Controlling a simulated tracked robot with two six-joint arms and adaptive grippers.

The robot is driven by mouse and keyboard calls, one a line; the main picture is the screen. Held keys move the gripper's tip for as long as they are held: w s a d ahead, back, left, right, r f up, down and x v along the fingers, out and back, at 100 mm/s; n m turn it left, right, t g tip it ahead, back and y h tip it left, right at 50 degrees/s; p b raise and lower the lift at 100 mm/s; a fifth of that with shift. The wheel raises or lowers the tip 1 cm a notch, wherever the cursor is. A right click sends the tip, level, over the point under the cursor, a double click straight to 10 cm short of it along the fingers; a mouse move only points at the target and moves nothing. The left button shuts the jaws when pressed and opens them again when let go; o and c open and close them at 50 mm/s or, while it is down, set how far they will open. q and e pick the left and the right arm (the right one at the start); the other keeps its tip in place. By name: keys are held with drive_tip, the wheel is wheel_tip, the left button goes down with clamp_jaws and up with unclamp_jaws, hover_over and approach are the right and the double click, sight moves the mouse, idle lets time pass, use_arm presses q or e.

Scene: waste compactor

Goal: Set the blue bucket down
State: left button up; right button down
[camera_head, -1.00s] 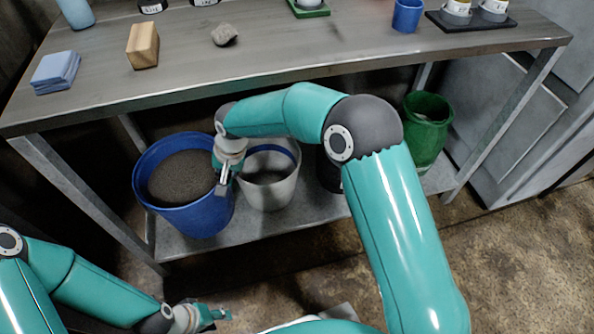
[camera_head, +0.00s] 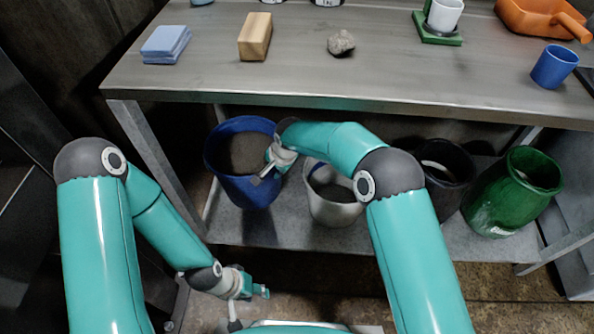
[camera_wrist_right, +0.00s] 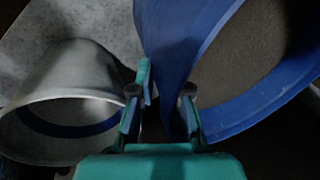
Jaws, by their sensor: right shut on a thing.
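The blue bucket (camera_head: 246,192), filled with grey-brown granular stuff, is over the left part of the lower shelf (camera_head: 228,227). I cannot tell whether its base touches the shelf. My right gripper (camera_head: 262,178) is shut on the right side of its rim. In the right wrist view the blue bucket's wall (camera_wrist_right: 178,45) runs between the fingers of my right gripper (camera_wrist_right: 163,98), and its lower part is hidden. My left gripper (camera_head: 258,291) hangs low in front of the shelf, apart from the bucket, and its fingers are too small to read.
A white bucket (camera_head: 333,212) stands just right of the blue one. A black bucket (camera_head: 450,196) and a green bucket (camera_head: 510,200) stand farther right. The tabletop (camera_head: 300,75) above holds a wooden block (camera_head: 255,38), a stone (camera_head: 341,43) and a blue cup (camera_head: 554,66).

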sight(275, 184)
drive_tip(key=shift+w+a+f+b, duration=0.15)
drive_tip(key=shift+f+b, duration=0.6)
drive_tip(key=shift+f, duration=1.35)
drive_tip(key=shift+w+a+f+b, duration=0.15)
drive_tip(key=shift+f+b, duration=0.55)
drive_tip(key=shift+f, duration=1.4)
drive_tip(key=c, duration=1.6)
unclamp_jaws()
drive_tip(key=shift+s+d+f, duration=0.15)
drive_tip(key=shift+s+f, duration=0.2)
drive_tip(key=shift+f, duration=0.15)
drive_tip(key=o, duration=0.4)
drive_tip(key=shift+o, duration=0.2)
drive_tip(key=shift+r, duration=0.1)
